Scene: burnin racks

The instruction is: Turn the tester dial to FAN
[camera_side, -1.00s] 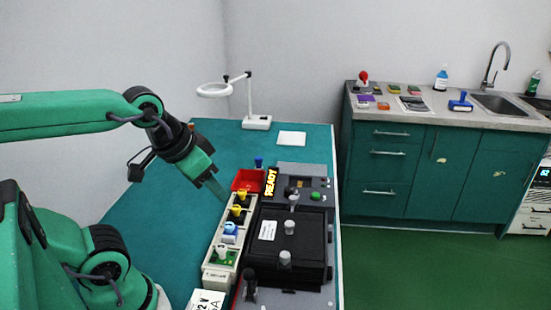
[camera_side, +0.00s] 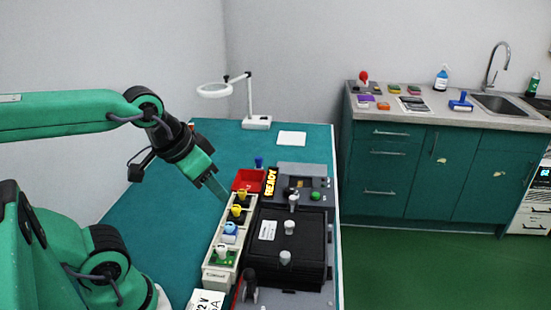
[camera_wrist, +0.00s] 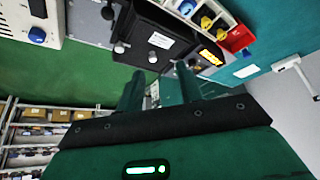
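My gripper (camera_side: 218,192) is above the teal bench, left of the row of coloured knobs. In the wrist view (camera_wrist: 162,85) its two fingers are apart with nothing between them. A blue knob (camera_wrist: 37,35) sits on a pale box (camera_wrist: 20,22) at the top left of the wrist view, far from my fingers. It may be the tester dial; I cannot read any FAN mark or its setting. A pale box marked 12 V and A (camera_side: 207,301) is cut off at the bottom of the side view; no dial shows on it.
A black lidded fixture (camera_side: 285,258) with pale knobs stands right of the pale knob strip (camera_side: 216,271). Behind are a lit READY sign (camera_side: 271,181), a red tray (camera_side: 245,181) and a grey panel with a green button (camera_side: 315,196). The bench left of the strip is clear.

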